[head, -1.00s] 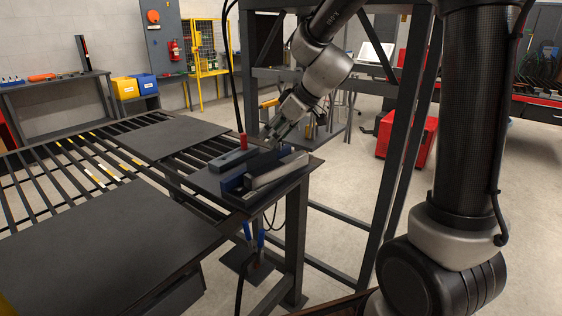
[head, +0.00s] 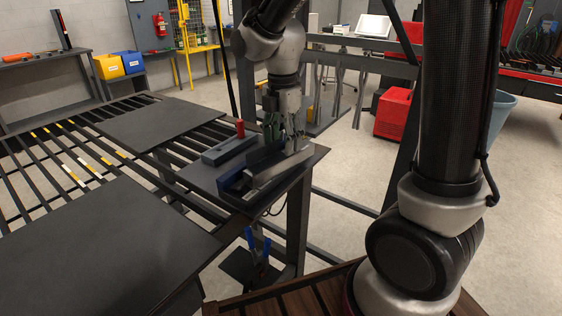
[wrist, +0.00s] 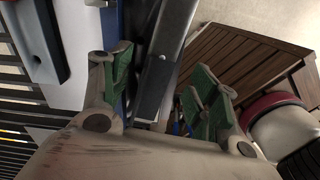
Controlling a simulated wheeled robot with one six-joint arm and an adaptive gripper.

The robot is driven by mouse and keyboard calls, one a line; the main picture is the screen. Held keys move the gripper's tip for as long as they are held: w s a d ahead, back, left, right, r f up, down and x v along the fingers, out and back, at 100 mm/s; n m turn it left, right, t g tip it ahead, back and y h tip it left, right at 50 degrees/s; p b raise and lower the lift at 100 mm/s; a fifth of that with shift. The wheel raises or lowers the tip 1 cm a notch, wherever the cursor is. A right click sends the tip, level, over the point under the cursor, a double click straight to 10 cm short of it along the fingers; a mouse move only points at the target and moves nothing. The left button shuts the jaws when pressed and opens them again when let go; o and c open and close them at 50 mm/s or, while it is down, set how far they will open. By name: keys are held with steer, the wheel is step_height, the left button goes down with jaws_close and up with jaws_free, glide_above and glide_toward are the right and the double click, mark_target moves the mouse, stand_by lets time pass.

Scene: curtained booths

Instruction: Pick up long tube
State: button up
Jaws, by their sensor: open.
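A long grey metal tube (head: 272,174) lies along the right side of the small dark table (head: 205,185), beside a blue fixture (head: 233,182). In the wrist view the tube (wrist: 170,50) runs between my green-padded fingers. My gripper (head: 284,140) points down over the tube. Its jaws (wrist: 160,80) are open, with one finger on each side of the tube and no clear grip on it. The tube's far part is partly hidden by the gripper in the head view.
A grey block (head: 222,152) and a small red cylinder (head: 240,128) are left of the blue fixture. A roller conveyor (head: 60,160) with dark plates extends left. A dark frame post (head: 400,150) stands to the right. A slatted wooden surface (head: 300,295) is in front.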

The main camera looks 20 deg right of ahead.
mark_target(281, 154)
step_height(281, 154, down, 5)
steer(key=shift+f, duration=0.15)
jaws_close()
